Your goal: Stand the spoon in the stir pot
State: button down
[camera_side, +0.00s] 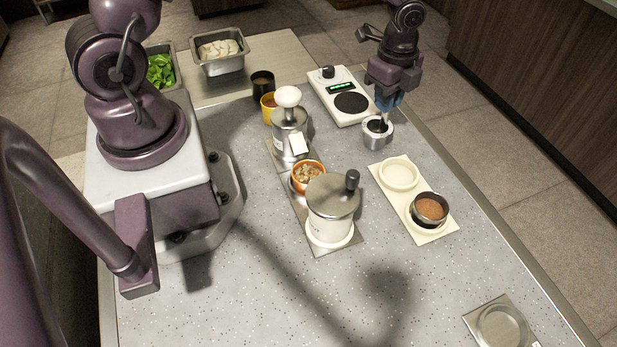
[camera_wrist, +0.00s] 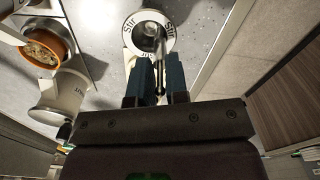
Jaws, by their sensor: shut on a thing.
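The stir pot (camera_side: 374,142) is a small metal pot on the counter at the right, below my gripper. In the wrist view its white rim (camera_wrist: 131,39) reads "Stir". My gripper (camera_side: 386,103) hangs over the pot with its blue fingers pointing down. In the wrist view the fingers are shut on the thin handle of the spoon (camera_wrist: 160,86).
A lidded white pot (camera_side: 331,212) and an orange bowl (camera_side: 296,178) stand left.

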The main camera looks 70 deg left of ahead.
jog(key=shift+f, duration=0.4)
jog(key=shift+f, duration=0.2)
dwell(0.4)
jog(key=shift+c, duration=2.1)
grip_release()
jog(key=shift+r, duration=4.55)
